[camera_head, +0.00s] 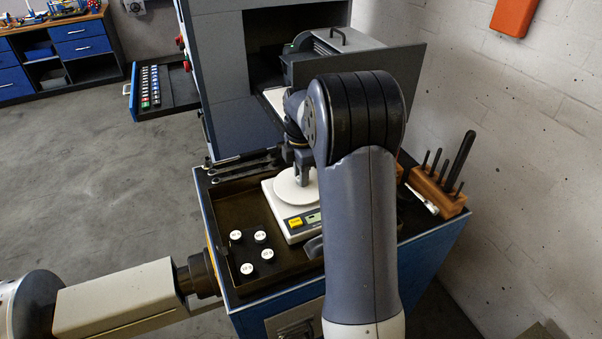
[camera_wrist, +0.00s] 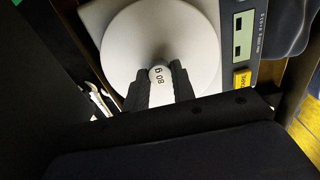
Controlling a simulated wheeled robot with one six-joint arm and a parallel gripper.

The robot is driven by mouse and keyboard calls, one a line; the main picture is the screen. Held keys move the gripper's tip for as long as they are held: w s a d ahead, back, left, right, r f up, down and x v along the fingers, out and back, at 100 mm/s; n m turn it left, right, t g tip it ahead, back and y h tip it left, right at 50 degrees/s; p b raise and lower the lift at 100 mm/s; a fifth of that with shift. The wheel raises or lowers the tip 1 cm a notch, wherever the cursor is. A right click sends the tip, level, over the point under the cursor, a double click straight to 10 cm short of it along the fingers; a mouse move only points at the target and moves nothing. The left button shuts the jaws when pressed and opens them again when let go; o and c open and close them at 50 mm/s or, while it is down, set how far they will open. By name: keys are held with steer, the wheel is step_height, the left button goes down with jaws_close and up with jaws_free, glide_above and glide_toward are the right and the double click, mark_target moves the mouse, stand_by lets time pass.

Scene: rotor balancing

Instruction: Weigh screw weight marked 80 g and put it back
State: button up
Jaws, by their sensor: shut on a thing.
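My gripper (camera_wrist: 160,86) is shut on the screw weight marked 80 g (camera_wrist: 159,77), whose white top with black lettering shows between the fingers in the wrist view. Gripper and weight are over the round white pan (camera_wrist: 125,42) of the scale. The scale (camera_head: 293,228) stands in the dark tray, with a yellow button and a small display. The display reading is too small to make out. In the head view my arm covers part of the scale, and the weight is hidden. I cannot tell whether the weight touches the pan.
Several white-topped weights (camera_head: 248,269) stand in the tray (camera_head: 222,208) left of the scale. A wooden tool block (camera_head: 437,192) with dark handles is at the right. An open drawer (camera_head: 168,97) with small coloured-labelled items juts out at the back left.

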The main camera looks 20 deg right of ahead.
steer(key=shift+r+p, duration=2.1)
steer(key=shift+r, duration=0.5)
jaws_close()
steer(key=shift+f, duration=0.1)
